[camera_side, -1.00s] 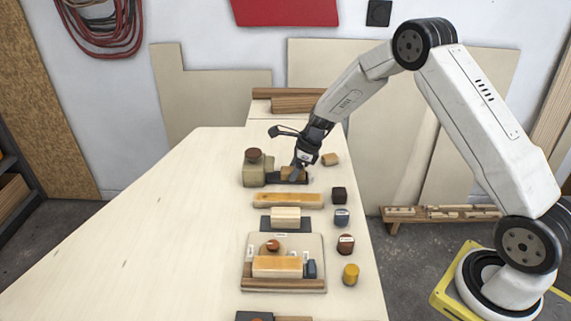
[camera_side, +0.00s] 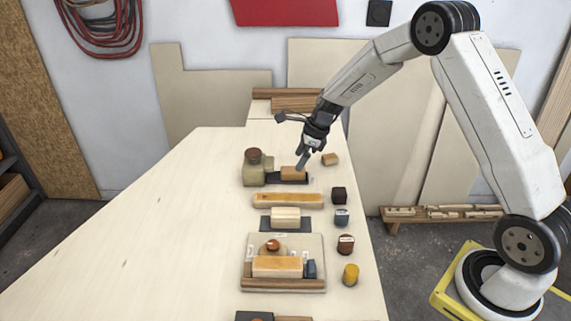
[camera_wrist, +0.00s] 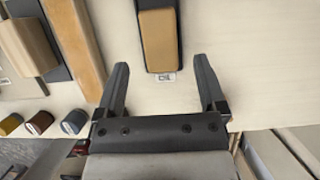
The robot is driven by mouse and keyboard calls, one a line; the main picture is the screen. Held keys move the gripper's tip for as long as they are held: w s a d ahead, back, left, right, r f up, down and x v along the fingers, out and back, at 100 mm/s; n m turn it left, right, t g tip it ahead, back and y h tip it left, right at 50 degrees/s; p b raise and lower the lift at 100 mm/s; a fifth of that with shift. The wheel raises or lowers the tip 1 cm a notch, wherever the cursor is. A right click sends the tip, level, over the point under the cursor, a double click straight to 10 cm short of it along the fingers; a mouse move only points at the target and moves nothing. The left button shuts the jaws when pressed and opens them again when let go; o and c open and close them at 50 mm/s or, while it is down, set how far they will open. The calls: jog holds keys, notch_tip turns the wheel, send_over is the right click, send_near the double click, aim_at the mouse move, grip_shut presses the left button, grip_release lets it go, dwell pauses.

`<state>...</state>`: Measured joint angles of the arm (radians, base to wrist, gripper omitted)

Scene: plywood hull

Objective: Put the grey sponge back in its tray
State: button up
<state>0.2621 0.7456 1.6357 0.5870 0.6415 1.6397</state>
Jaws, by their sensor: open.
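No block that is plainly a grey sponge shows. A tan-orange block (camera_side: 293,173) lies in a dark shallow tray (camera_side: 302,181) at the far end of the bench. In the wrist view the block (camera_wrist: 158,40) sits lengthwise inside the dark tray (camera_wrist: 180,45), with a small white label at its near end. My gripper (camera_side: 301,166) is above the tray's right part. In the wrist view my gripper (camera_wrist: 161,64) is open and empty, its fingers apart on either side of the tray's near end.
A beige block with a brown round top (camera_side: 253,168) stands left of the tray. An orange bar (camera_side: 288,200) and a pale block on a dark pad (camera_side: 285,217) lie nearer. Several small pieces line the right edge, including a blue-grey one (camera_side: 342,218). The bench's left side is clear.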

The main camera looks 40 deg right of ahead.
jog(key=v, duration=0.7)
jog(key=shift+r, duration=0.2)
dwell(0.4)
jog(key=s+a+n+h, duration=0.1)
jog(key=s+a+n, duration=0.4)
jog(key=s+n, duration=0.6)
jog(key=s+a+f+n+h, duration=0.1)
jog(key=s+a+n, duration=0.4)
jog(key=s+n, duration=0.6)
jog(key=n+h, duration=0.1)
jog(key=n, duration=0.4)
jog(key=shift+s+f+g, duration=0.2)
jog(key=shift+f+g, duration=0.1)
jog(key=shift+f, duration=0.05)
